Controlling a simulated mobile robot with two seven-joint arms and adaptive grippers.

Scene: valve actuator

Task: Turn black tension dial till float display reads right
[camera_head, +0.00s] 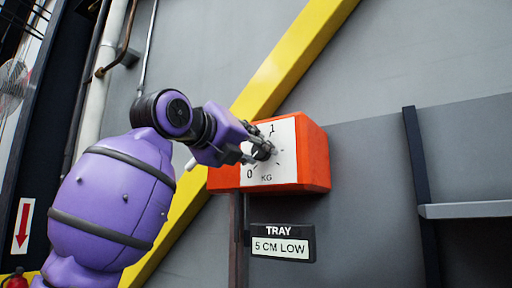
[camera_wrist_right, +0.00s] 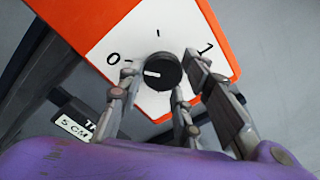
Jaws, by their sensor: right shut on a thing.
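The black tension dial (camera_wrist_right: 163,71) sits on a white scale face marked 0 and 1 with KG below. Its white pointer line points toward the 0 side in the right wrist view. My right gripper (camera_head: 263,150) is shut on the dial, its fingers around the knob. In the head view the fingers hide most of the dial. The float display (camera_head: 281,247) below the box reads TRAY, 5 CM LOW. It shows partly in the right wrist view (camera_wrist_right: 76,127), cut off by my wrist. My left gripper is not in view.
The scale face is on an orange box (camera_head: 314,157) on a grey wall. A yellow diagonal beam (camera_head: 290,62) runs behind it. A dark post with a grey shelf (camera_head: 465,210) stands at the right. Pipes (camera_head: 95,95) run up the left.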

